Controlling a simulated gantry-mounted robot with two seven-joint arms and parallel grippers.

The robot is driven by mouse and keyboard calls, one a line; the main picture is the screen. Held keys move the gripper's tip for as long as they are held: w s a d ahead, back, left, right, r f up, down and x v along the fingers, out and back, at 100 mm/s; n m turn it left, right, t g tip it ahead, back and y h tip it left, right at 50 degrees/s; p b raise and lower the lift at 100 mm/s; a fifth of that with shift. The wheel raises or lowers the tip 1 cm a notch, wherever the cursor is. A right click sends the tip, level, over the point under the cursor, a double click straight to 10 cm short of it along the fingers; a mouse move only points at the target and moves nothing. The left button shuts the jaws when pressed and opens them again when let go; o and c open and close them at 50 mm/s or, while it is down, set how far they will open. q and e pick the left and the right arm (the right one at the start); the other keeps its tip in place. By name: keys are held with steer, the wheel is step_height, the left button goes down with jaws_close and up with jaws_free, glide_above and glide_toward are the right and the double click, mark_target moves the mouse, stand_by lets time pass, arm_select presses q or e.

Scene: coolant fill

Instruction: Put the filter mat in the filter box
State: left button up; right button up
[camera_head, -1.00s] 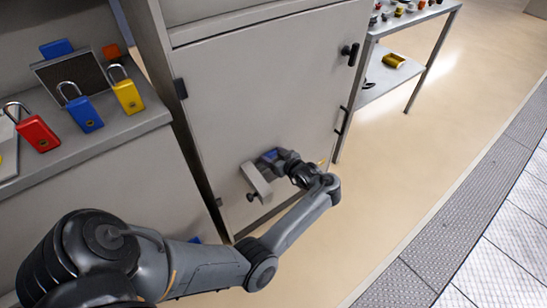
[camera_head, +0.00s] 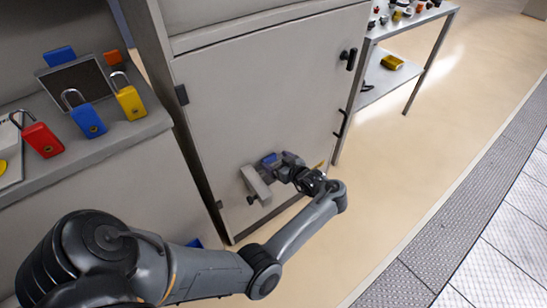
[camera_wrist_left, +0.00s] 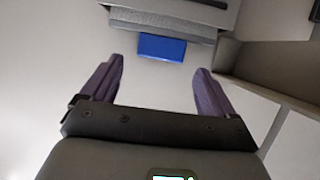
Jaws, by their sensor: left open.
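A grey filter box (camera_head: 256,184) with a dark knob is mounted low on the cabinet door. In the left wrist view, a grey textured strip that looks like the filter mat (camera_wrist_left: 165,26) lies along the box (camera_wrist_left: 200,13), with a blue tab (camera_wrist_left: 162,47) on its edge. I cannot tell how far the mat sits inside the box. My left gripper (camera_head: 272,161) is beside the box at the door. In the wrist view its open fingers (camera_wrist_left: 158,85) are spread below the blue tab, apart from it, with nothing between them. My right gripper is out of view.
The cabinet door (camera_head: 260,90) has a dark handle. At left, red (camera_head: 42,138), blue (camera_head: 88,120) and yellow (camera_head: 129,102) padlocks stand on a bench. A metal table (camera_head: 405,28) with small parts stands back right. Floor to the right is clear.

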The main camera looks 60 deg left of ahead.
arm_select(q)
steer(key=p+v, duration=0.4)
steer(key=v, duration=0.5)
steer(key=shift+d, duration=0.2)
steer(key=shift+a+r, duration=0.1)
steer(key=shift+r, duration=0.05)
